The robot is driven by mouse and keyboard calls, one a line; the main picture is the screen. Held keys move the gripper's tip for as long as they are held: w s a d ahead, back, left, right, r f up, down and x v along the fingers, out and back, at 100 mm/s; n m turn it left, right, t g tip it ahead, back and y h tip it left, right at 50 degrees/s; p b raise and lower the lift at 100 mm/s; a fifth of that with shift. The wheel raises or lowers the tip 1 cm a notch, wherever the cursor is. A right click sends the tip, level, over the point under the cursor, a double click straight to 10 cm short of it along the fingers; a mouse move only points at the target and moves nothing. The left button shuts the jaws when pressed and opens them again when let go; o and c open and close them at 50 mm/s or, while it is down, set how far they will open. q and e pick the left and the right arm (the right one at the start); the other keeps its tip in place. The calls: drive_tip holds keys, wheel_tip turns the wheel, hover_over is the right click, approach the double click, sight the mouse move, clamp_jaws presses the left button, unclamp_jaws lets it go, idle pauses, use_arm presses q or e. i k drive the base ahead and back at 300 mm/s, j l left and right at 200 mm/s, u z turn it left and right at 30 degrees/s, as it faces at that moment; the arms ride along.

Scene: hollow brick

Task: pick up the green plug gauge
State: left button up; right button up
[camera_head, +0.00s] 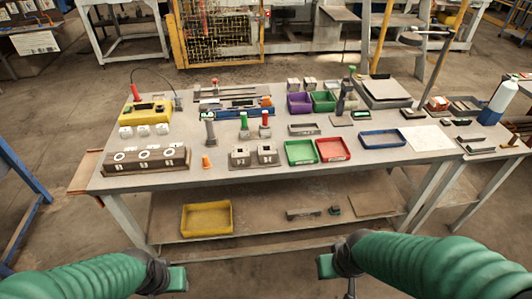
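A green-handled plug gauge (244,120) stands upright near the middle of the workbench, between a grey upright tool (210,130) and a red-handled gauge (264,122). It stands just behind two grey blocks with square openings (241,157). My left gripper (177,280) is at the bottom edge of the view, in front of the bench and well apart from the gauge. My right gripper (325,267) is also low in front of the bench, right of centre. Only small green end parts of both show, and their fingers cannot be made out.
The workbench (220,180) holds a three-dial fixture (146,160), a yellow box (146,111), an orange piece (206,162), and green (300,152), red (333,149) and blue (383,139) trays. A yellow bin (207,218) is on the lower shelf. The bench's front edge has bare strips.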

sight(244, 126)
drive_tip(key=i+l, duration=0.25)
drive_tip(key=i, duration=0.2)
drive_tip(key=i+l, duration=0.25)
drive_tip(key=i, duration=0.15)
